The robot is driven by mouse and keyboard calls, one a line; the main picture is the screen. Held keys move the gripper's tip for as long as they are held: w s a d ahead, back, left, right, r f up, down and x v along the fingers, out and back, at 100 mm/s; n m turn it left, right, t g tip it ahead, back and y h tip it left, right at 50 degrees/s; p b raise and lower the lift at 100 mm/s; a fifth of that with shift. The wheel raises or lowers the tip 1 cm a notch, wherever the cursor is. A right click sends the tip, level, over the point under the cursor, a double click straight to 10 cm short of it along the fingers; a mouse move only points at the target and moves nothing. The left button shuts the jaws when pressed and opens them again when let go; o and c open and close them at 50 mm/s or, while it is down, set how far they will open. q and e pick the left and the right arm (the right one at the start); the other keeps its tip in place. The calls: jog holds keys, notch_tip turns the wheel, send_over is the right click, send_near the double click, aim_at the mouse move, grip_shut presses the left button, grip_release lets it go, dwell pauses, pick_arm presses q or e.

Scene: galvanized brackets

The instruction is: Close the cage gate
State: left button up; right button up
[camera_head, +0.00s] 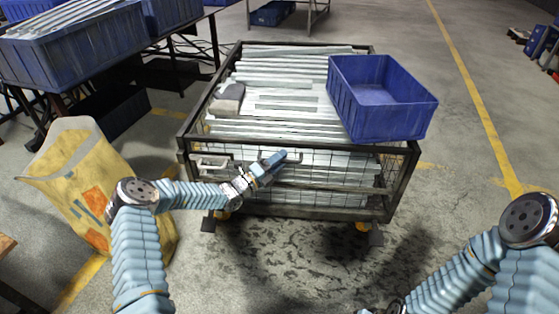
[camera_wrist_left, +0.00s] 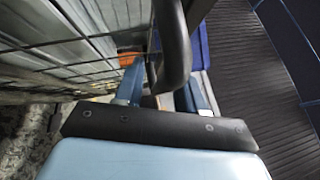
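The wire cage (camera_head: 186,140) stands in front of me, with a dark frame and mesh sides. Its front mesh gate side (camera_head: 330,165) faces me and looks upright; I cannot tell how far the gate stands from its frame. My left gripper (camera_head: 280,157) is at the upper middle of this front, by a grey handle. In the left wrist view, its two blue fingers (camera_wrist_left: 158,90) stand apart, and a dark curved bar (camera_wrist_left: 175,45) hangs over the gap and partly hides the right finger. Contact is unclear. My right arm is at the lower right, its fingers out of sight.
Long galvanized brackets (camera_head: 290,75) fill the cage. A blue bin (camera_head: 385,120) and a small grey-brown block (camera_head: 228,101) sit on top. A yellow sack (camera_head: 75,175) stands at left, near a table with blue crates (camera_head: 75,50).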

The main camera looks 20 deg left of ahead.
pick_arm(q)
jog(key=v, duration=1.4)
jog(key=shift+b, duration=0.35)
jog(key=shift+d, duration=0.15)
